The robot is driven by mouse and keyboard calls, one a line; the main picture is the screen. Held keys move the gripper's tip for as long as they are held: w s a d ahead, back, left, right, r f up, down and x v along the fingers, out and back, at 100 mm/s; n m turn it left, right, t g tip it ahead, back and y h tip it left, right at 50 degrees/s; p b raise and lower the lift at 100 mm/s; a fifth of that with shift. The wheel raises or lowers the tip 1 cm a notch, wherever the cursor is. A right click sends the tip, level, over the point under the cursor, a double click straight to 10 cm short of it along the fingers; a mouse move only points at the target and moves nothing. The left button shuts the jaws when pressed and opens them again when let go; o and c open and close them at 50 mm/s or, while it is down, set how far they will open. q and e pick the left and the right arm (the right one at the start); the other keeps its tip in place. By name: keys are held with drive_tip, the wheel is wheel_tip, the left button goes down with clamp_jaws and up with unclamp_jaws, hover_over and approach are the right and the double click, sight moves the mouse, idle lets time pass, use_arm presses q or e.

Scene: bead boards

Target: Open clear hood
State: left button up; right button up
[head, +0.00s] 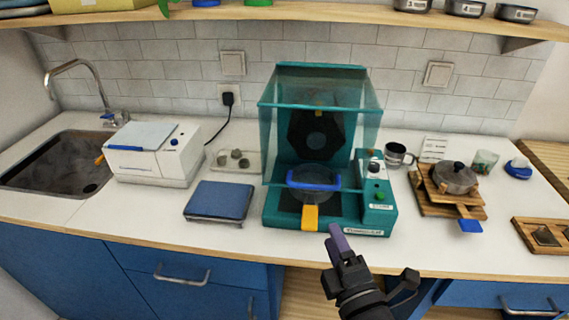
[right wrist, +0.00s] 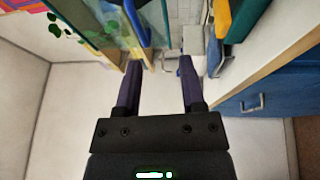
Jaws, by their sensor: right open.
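The clear hood (head: 278,125) is a teal-tinted see-through box over the teal machine (head: 376,218) in the head view. It appears lowered, with its front panel reaching down near the base. A blue curved handle (head: 313,185) shows low at its front, and also in the right wrist view (right wrist: 137,22). My right gripper (head: 337,235) has purple fingers and stands in front of the machine's front edge, apart from the handle. In the right wrist view the fingers (right wrist: 160,65) are spread with nothing between them. My left gripper is not in view.
A yellow tab (head: 310,218) sticks out at the machine's front. A blue-topped scale (head: 219,200) and a white box device (head: 150,165) stand left. A mug (head: 396,155) and a wooden stand with a pot (head: 455,178) stand right. A shelf (head: 420,20) hangs above.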

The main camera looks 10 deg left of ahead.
sight(314, 185)
drive_tip(key=shift+n+t+y, duration=0.3)
drive_tip(key=shift+n, duration=0.1)
drive_tip(key=x, duration=0.3)
drive_tip(key=r+b+x, duration=0.1)
drive_tip(key=x, duration=0.3)
drive_tip(key=r+x, duration=0.1)
drive_tip(key=x, duration=0.2)
drive_tip(key=shift+a+r+b, duration=0.15)
drive_tip(key=shift+b, duration=0.25)
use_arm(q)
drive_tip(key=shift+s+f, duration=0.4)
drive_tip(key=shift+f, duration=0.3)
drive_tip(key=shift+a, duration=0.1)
use_arm(e)
clamp_jaws()
drive_tip(key=shift+s, duration=0.1)
